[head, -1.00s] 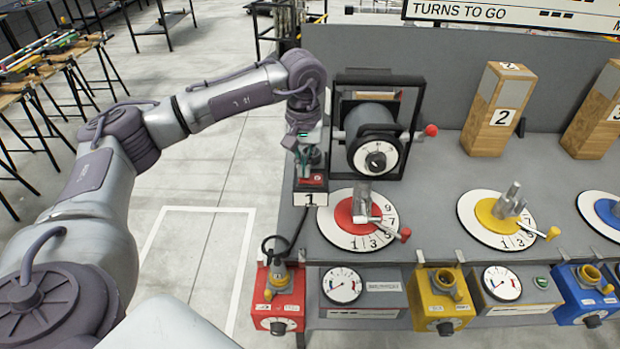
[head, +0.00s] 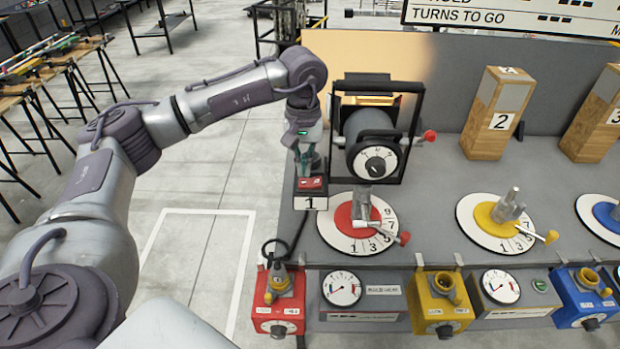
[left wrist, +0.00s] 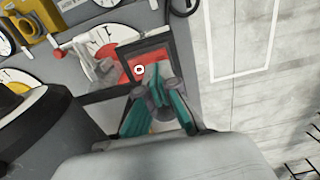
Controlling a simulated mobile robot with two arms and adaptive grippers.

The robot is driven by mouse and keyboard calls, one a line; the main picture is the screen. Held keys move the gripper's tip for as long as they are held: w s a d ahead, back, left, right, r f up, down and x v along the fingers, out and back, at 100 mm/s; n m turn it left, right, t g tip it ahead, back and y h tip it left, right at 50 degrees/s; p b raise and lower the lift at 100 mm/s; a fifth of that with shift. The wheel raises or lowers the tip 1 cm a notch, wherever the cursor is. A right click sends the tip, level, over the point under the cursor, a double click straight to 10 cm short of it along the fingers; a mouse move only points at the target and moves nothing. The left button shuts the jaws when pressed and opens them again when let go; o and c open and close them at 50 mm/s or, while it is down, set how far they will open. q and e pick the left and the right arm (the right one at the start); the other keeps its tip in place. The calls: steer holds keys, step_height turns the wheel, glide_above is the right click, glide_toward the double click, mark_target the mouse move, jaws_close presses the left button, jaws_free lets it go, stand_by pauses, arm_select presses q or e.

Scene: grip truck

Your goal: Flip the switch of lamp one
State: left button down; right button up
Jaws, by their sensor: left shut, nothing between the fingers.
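Lamp one (head: 374,142) is a dark drum in a black frame with a red knob on its right. A warm glow lights the grey wall behind it. Its switch (head: 314,183) is a small red rocker on a black box above a plate marked 1, at the table's left edge. My left gripper (head: 308,172) is shut and empty, pointing down just above the switch. In the left wrist view its teal fingertips (left wrist: 154,72) overlap the red switch plate (left wrist: 133,62), which bears a white ring. Whether they touch it I cannot tell. My right gripper is not in view.
The red-centred dial (head: 338,236) with a metal crank lies right of the switch box. A yellow-centred dial (head: 473,225) and a wooden block marked 2 (head: 484,143) stand further right. The floor left of the table (head: 226,170) is clear.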

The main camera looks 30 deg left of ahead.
mark_target(304, 182)
arm_select(q)
steer(key=shift+r+p, duration=1.2)
steer(key=shift+r, duration=1.15)
steer(key=shift+f, duration=0.1)
